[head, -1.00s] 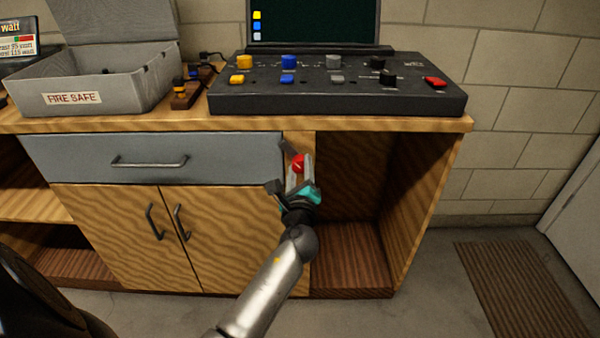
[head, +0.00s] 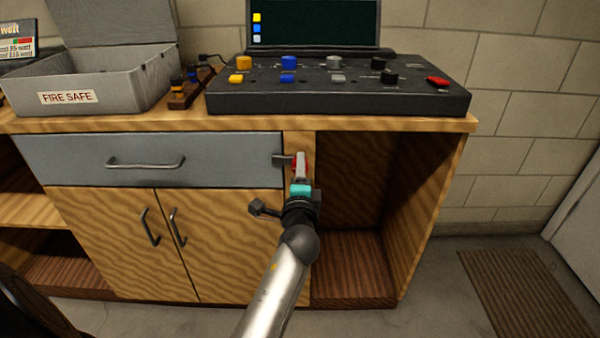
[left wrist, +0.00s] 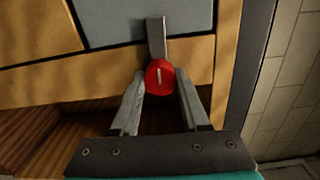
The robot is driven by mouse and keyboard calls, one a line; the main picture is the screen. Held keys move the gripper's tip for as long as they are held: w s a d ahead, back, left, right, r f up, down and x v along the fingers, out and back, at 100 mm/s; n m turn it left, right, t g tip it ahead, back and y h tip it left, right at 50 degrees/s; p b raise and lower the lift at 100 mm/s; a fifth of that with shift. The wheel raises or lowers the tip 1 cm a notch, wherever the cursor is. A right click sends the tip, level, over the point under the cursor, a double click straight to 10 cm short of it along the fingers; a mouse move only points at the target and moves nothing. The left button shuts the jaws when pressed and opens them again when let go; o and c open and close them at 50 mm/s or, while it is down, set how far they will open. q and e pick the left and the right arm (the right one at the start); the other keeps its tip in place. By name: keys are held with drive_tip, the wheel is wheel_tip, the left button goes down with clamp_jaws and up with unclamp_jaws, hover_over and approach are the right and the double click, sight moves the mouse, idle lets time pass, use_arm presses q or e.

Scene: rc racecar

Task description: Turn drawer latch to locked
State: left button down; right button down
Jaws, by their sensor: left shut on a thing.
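The drawer latch has a round red knob (left wrist: 160,77) with a pale line on its face and a flat grey bar (head: 282,159). It is mounted on the wooden post just right of the grey-blue drawer (head: 225,155). In the head view the bar points left, about level, and its end overlaps the drawer's right edge. The left wrist view shows the bar (left wrist: 157,38) reaching from the knob onto the drawer face. My left gripper (head: 300,165) is shut on the red knob, a finger on each side. The drawer looks closed. My right gripper is out of view.
A black control panel (head: 340,98) with coloured knobs and a grey fire-safe box (head: 90,85) stand on the bench top. Cupboard doors (head: 105,240) with handles are below the drawer. An open compartment (head: 350,190) lies right of the post.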

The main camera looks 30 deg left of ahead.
use_arm(q)
drive_tip(key=shift+n, duration=0.5)
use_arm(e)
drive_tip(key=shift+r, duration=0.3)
use_arm(q)
drive_tip(key=shift+c, duration=2)
unclamp_jaws()
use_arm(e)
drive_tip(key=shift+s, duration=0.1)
